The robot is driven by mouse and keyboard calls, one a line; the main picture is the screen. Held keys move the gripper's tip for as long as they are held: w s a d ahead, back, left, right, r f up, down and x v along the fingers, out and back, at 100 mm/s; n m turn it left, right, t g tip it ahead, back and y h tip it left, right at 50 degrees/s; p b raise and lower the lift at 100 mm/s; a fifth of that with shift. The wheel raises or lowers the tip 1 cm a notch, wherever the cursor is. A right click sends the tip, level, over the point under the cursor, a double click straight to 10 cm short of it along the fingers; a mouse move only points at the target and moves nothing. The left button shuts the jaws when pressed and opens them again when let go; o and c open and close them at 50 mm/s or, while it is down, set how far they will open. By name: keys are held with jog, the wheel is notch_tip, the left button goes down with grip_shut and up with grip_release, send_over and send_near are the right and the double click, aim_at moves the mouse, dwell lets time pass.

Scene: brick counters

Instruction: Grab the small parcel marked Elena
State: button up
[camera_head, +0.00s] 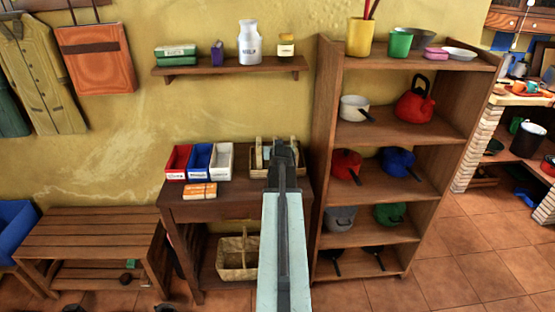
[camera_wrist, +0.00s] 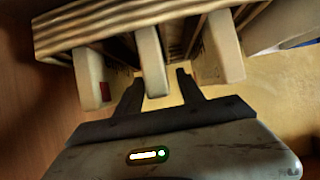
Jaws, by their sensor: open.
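Several pale, flat parcels stand on edge in a slatted crate on a small wooden table, beyond my arm in the head view. In the wrist view the crate (camera_wrist: 120,18) fills the top, with a left parcel (camera_wrist: 90,75), a middle parcel (camera_wrist: 150,62) and a right parcel (camera_wrist: 223,48). The left one bears a small red mark. No name can be read, so I cannot tell which is Elena's. My gripper (camera_wrist: 158,79) is open, its fingertips on either side of the middle parcel's near end. I cannot tell whether they touch it.
Red, blue and white bins (camera_head: 200,161) and an orange-and-white box (camera_head: 199,191) stand left of the crate on the table (camera_head: 225,211). A tall shelf (camera_head: 325,150) with pots rises close on the right. A wall shelf (camera_head: 230,66) hangs above. A basket (camera_head: 237,257) sits below.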

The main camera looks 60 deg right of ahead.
jog(key=x, duration=0.2)
jog(key=shift+w+d+f+b, duration=0.15)
jog(key=shift+d+f+b, duration=0.05)
jog(key=shift+b, duration=0.1)
jog(key=shift+a+r, duration=0.1)
jog(key=shift+r, duration=0.05)
grip_shut()
notch_tip(320, 180, up, 10)
jog(key=p, duration=1)
jog(key=shift+r+p, duration=0.1)
jog(key=shift+p, duration=0.2)
jog(key=shift+r, duration=0.1)
